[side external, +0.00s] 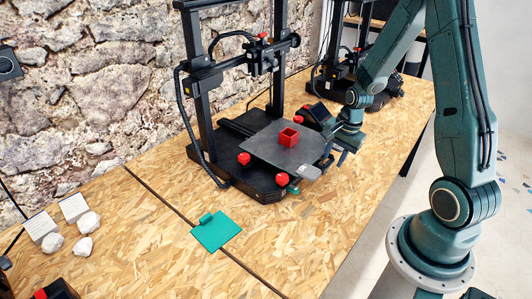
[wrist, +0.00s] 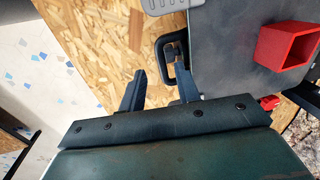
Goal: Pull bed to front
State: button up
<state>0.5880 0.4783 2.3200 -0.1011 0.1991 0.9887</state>
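The bed is a dark grey plate (side external: 265,150) on the front printer in the side view, with an open red square box (side external: 289,137) on it. In the wrist view the bed (wrist: 222,75) fills the upper right, with the red box (wrist: 287,45) on it. A black loop handle (wrist: 160,58) sticks out from the bed's edge. My gripper (side external: 337,154) is beside the bed's right edge. In the wrist view my gripper (wrist: 160,90) is open, its two fingers apart with bare board between them. The right finger is close to the handle; contact cannot be told.
The printer frame (side external: 200,110) stands behind the bed. Red knobs (side external: 244,159) sit under the plate. A light grey tab (side external: 308,172) is at its front corner. A green plate (side external: 216,231) lies on the wooden table (side external: 300,240). A second printer (side external: 345,70) stands farther back.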

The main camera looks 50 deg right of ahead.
notch_tip(320, 180, up, 12)
jog(key=s, duration=0.2)
jog(key=shift+s+r, duration=0.15)
dwell(0.5)
jog(key=shift+s+r, duration=0.1)
jog(key=shift+r, duration=0.05)
notch_tip(320, 180, up, 6)
jog(key=s, duration=0.2)
jog(key=shift+s, duration=0.4)
dwell(0.7)
jog(key=s+a+r+n+t, duration=0.1)
jog(key=s+a+r+n, duration=0.2)
jog(key=a+n, duration=0.5)
jog(key=s+a+r+n+t, duration=0.2)
jog(key=s+a+n, duration=0.3)
jog(key=a+n, duration=0.4)
jog(key=shift+a+r+n+t, duration=0.3)
jog(key=shift+r+n, duration=0.1)
jog(key=shift+r, duration=0.5)
